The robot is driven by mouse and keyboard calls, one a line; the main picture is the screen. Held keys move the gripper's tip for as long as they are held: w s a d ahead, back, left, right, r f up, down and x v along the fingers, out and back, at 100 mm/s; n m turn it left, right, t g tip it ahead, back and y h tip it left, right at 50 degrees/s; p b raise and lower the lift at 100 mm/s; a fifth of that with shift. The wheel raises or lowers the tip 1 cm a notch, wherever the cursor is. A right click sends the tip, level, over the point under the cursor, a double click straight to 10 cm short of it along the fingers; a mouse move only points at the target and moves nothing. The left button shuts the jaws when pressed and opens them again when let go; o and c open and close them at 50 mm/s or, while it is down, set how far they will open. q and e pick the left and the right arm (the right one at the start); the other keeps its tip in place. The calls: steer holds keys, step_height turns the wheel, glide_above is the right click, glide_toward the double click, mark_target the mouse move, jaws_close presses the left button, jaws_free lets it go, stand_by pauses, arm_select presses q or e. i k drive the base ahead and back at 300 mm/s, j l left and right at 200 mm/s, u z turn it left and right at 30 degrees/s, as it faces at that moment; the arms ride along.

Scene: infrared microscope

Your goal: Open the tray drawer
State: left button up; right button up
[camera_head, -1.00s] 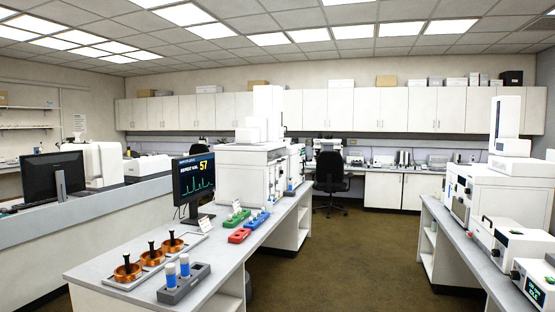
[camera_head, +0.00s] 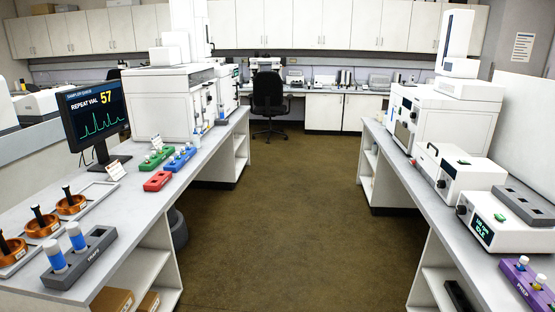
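I cannot make out for certain which part is the tray drawer. No drawer is visibly pulled out. Neither of my grippers is in view.
The brown floor (camera_head: 270,220) between the left bench (camera_head: 130,205) and right bench (camera_head: 410,195) is clear. A black chair (camera_head: 269,95) stands at the far end. The left bench holds a monitor (camera_head: 95,115), coloured racks, copper pieces and a grey vial rack (camera_head: 80,258). A purple rack (camera_head: 530,283) is at lower right.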

mark_target(195, 84)
steer(key=i+l, duration=0.1)
steer(key=i, duration=1.1)
steer(key=i+l, duration=0.1)
steer(key=i, duration=1.1)
steer(key=i+u, duration=0.15)
steer(key=i, duration=0.4)
steer(key=i+u, duration=0.15)
steer(key=i, duration=0.45)
steer(key=i+l+u, duration=0.15)
steer(key=i, duration=0.4)
steer(key=i+l+u, duration=0.1)
steer(key=i, duration=0.45)
